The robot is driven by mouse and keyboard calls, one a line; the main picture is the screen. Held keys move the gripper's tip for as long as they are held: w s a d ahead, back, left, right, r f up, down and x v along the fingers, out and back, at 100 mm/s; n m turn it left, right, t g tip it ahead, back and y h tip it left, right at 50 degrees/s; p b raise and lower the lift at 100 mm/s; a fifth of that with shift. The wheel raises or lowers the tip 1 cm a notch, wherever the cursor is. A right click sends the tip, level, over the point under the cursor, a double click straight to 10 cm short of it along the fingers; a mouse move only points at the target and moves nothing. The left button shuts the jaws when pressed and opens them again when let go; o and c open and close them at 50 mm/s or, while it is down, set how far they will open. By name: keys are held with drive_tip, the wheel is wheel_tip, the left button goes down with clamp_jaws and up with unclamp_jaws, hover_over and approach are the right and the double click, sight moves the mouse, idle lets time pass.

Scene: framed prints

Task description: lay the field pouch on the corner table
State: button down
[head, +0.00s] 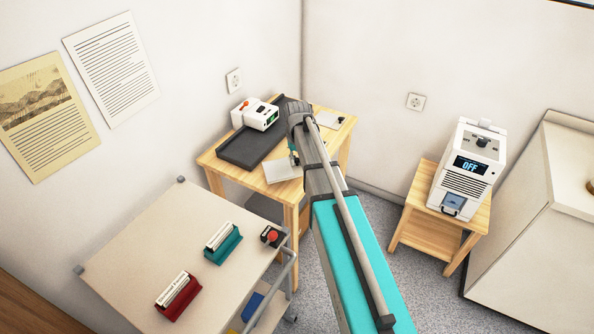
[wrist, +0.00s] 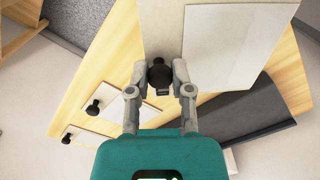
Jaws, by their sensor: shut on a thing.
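The corner table (head: 222,172) is light wood and stands where the two walls meet. My gripper (wrist: 160,76) is shut on a black knob at the edge of a pale flat piece, which I take to be the field pouch (wrist: 163,25); a whiter sheet covers part of its face. In the head view the pouch (head: 283,169) shows as a pale panel at the table's near edge, beside my teal gripper body. Whether it touches the tabletop I cannot tell. My arm hides part of the table, and the fingertips are hidden in the head view.
A dark tray (head: 242,149) and a white device (head: 258,113) occupy the table's left and back. Flat cards with black knobs (wrist: 93,107) lie on its wood. A cart (head: 165,240) with red and green holders stands in front. A white machine (head: 467,170) sits on a stool.

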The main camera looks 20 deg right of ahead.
sight(296, 165)
drive_tip(key=shift+f, duration=0.1)
idle(0.3)
drive_tip(key=shift+w+a+f+b, duration=0.1)
drive_tip(key=shift+w+f+b, duration=0.3)
drive_tip(key=shift+f+b, duration=0.1)
wheel_tip(296, 165, down, 3)
drive_tip(key=b, duration=0.3)
drive_tip(key=c, duration=0.5)
unclamp_jaws()
drive_tip(key=shift+r, duration=0.25)
wheel_tip(296, 165, up, 12)
drive_tip(key=p, duration=1.2)
drive_tip(key=shift+f, duration=0.15)
drive_tip(key=shift+s, duration=0.1)
